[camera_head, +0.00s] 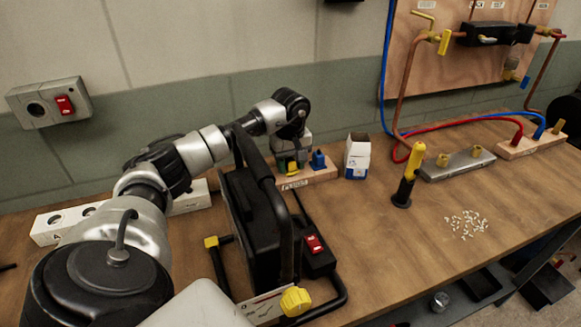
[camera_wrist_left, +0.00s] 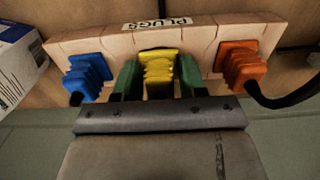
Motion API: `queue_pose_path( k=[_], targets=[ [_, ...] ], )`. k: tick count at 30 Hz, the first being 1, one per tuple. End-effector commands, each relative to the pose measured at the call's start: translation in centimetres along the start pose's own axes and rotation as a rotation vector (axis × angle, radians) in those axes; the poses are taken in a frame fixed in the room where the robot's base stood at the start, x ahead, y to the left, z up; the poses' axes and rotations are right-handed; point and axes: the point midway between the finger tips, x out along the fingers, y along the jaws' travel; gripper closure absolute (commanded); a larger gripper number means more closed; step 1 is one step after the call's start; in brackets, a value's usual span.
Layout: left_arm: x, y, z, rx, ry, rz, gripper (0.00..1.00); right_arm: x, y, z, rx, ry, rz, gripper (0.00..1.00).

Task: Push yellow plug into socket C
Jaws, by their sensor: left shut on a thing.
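The yellow plug (camera_wrist_left: 159,72) sits in the wooden rack labelled PLUGS (camera_wrist_left: 200,38), between a blue plug (camera_wrist_left: 88,75) and an orange plug (camera_wrist_left: 240,64). My left gripper (camera_wrist_left: 158,80) is shut on the yellow plug, with one green finger on each side of it. In the head view my left gripper (camera_head: 291,168) is at the rack (camera_head: 318,177), beside the blue plug (camera_head: 318,160). A white socket block (camera_head: 48,229) marked A lies on the bench at left, partly hidden behind my left arm. Socket C cannot be made out. My right gripper is not in view.
A black machine with a carrying frame (camera_head: 250,225) stands just in front of the rack. A small white box (camera_head: 357,155) stands right of the rack. A yellow-black tool (camera_head: 408,178) stands upright farther right, near scattered white pieces (camera_head: 466,224).

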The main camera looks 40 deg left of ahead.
Motion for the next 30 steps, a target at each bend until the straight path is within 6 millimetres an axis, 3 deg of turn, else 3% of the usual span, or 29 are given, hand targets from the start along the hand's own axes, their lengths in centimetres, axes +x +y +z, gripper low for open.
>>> queue_pose_path(
  k=[30],
  targets=[
    [-2.8,0.0,0.0,0.0,0.0,0.0,0.83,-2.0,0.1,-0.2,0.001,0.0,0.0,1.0]
  ],
)
